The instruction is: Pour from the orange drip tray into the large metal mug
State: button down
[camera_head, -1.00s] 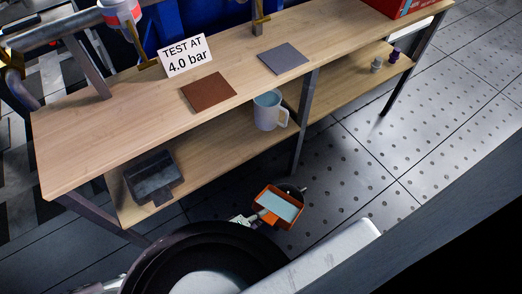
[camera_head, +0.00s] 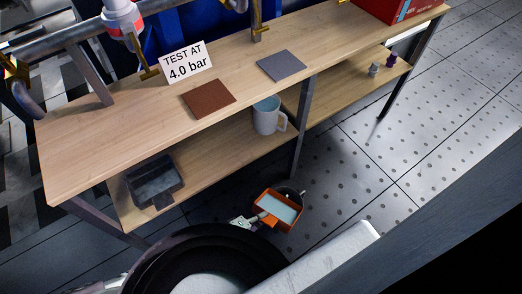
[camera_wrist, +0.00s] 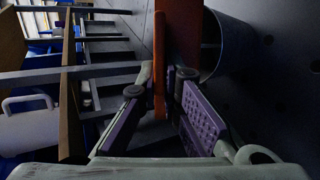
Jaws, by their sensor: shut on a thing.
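The orange drip tray (camera_head: 263,220) holds pale blue liquid and is out in front of the bench, over the floor. My gripper (camera_wrist: 170,85) is shut on the tray; its orange wall (camera_wrist: 177,40) rises between the purple-padded fingers in the wrist view. In the head view the gripper is small and partly hidden at the tray's lower left. The large metal mug (camera_head: 265,117), pale grey-blue with a handle on its right, stands upright on the lower shelf, above the tray in the picture and apart from it. I cannot see the mug's contents.
A dark open bin (camera_head: 153,184) sits on the lower shelf at left. The wooden bench top (camera_head: 120,125) overhangs the shelf, and a bench leg (camera_head: 301,130) stands right of the mug. Floor (camera_head: 370,165) at right is clear.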

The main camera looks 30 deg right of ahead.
jog(key=shift+d+r, duration=0.1)
jog(key=shift+r, duration=0.1)
dwell(0.3)
jog(key=shift+d+r+p, duration=0.1)
jog(key=shift+r+p, duration=0.15)
jog(key=shift+p, duration=0.6)
jog(key=shift+w, duration=0.1)
jog(key=shift+d+r+y+p, duration=0.15)
jog(key=shift+r+y+p, duration=0.2)
jog(key=shift+p, duration=0.4)
jog(key=shift+w+d+r+g+y+p, duration=0.15)
jog(key=shift+r+g+y+p, duration=0.15)
jog(key=shift+p, duration=0.35)
jog(key=shift+f, duration=0.15)
